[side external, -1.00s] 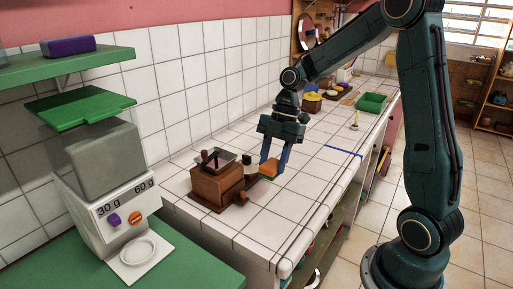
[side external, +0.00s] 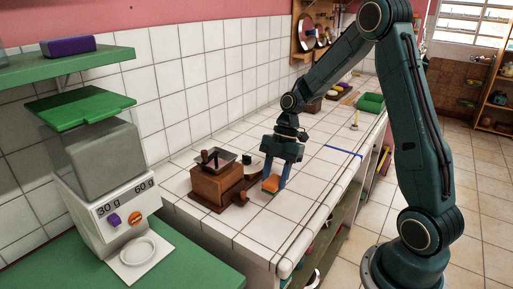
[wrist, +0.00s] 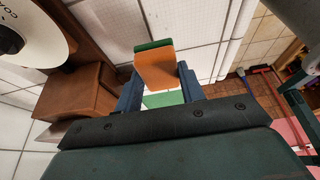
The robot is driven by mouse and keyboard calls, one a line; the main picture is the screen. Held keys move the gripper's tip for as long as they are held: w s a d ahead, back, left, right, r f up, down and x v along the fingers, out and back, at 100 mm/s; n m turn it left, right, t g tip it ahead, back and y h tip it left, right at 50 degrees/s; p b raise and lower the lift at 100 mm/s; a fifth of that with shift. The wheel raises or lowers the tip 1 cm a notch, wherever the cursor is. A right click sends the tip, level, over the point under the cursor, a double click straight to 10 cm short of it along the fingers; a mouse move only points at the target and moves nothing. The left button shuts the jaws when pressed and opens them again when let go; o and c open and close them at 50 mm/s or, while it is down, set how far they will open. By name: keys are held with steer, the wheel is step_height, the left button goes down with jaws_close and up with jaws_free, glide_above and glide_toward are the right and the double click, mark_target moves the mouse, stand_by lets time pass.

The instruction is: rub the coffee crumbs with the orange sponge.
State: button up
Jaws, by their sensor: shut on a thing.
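The orange sponge (side external: 270,185) has an orange body and a green layer. It also shows in the wrist view (wrist: 153,72). My gripper (side external: 276,184) is shut on it, with one blue finger on each side of it, as the wrist view shows (wrist: 160,88). The sponge is low over the white tiled counter (side external: 245,222), to the right of the brown wooden grinder (side external: 215,187). I cannot tell whether it touches the tiles. I cannot clearly make out the coffee crumbs in either view.
A white round piece with a black part (wrist: 28,32) is beside the grinder, close to my gripper's left. A blue strip (side external: 343,151) and a green tray (side external: 371,103) lie farther back. The counter's front edge (side external: 292,262) is to the right. Tiles in front are clear.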

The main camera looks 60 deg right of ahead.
step_height(320, 180, down, 4)
steer(key=shift+f, duration=0.15)
steer(key=shift+d+f, duration=0.15)
steer(key=shift+d, duration=0.6)
steer(key=shift+d+f, duration=0.15)
steer(key=shift+d, duration=0.6)
steer(key=shift+c, duration=0.3)
steer(key=shift+d+r, duration=0.15)
steer(key=shift+d, duration=0.35)
steer(key=shift+a, duration=2.1)
step_height(320, 180, up, 2)
steer(key=shift+d+r, duration=0.1)
steer(key=shift+r, duration=2.9)
